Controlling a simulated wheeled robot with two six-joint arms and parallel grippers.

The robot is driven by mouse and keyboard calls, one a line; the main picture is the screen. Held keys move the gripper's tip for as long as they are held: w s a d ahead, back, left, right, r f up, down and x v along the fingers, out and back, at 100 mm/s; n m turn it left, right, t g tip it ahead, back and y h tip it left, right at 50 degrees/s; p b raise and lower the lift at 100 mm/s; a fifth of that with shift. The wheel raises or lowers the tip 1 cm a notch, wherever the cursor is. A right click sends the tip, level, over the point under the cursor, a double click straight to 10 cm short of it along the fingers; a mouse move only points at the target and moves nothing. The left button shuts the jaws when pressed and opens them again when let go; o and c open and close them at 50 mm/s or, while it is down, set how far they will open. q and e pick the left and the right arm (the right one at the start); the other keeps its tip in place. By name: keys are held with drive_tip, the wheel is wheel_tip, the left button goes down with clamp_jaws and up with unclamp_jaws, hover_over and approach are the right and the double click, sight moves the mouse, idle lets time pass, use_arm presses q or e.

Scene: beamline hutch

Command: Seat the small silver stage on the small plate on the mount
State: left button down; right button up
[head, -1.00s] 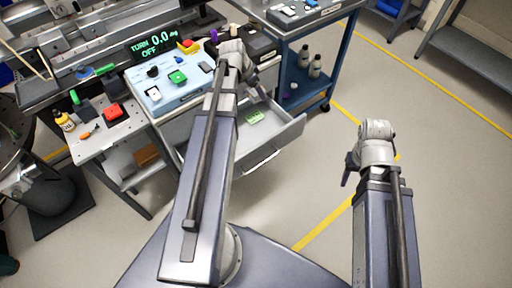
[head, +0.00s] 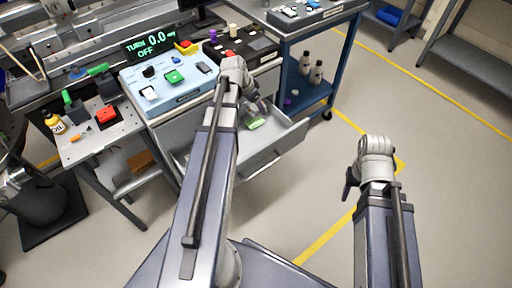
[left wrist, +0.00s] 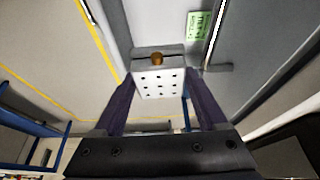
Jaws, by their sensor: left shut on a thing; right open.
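The small silver stage (left wrist: 160,82) is a pale block with a grid of dark holes and a brass-coloured round part on its edge. My left gripper (left wrist: 157,92) is shut on it, with one dark purple finger on each side. In the head view my left gripper (head: 261,106) is over the open drawer, and the stage is too small and covered to make out clearly there. My right gripper (head: 350,181) is open and empty over bare floor at the right. I cannot pick out the small plate or the mount in these views.
The open drawer (head: 279,149) has a green label (head: 256,122) inside. A light-blue control box (head: 166,84) with buttons stands on the bench behind it. Floor at right is clear.

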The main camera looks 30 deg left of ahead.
use_arm(q)
drive_tip(key=b, duration=1.7)
hover_over(258, 145)
drive_tip(key=s, duration=0.1)
wheel_tip(258, 145, down, 19)
drive_tip(key=shift+s+a+r, duration=0.15)
wheel_tip(258, 145, down, 4)
drive_tip(key=b, duration=0.4)
drive_tip(key=shift+r, duration=0.1)
unclamp_jaws()
drive_tip(key=d+p+v, duration=0.1)
drive_tip(key=p+v, duration=0.6)
drive_tip(key=shift+a+r, duration=0.25)
drive_tip(key=shift+a, duration=0.15)
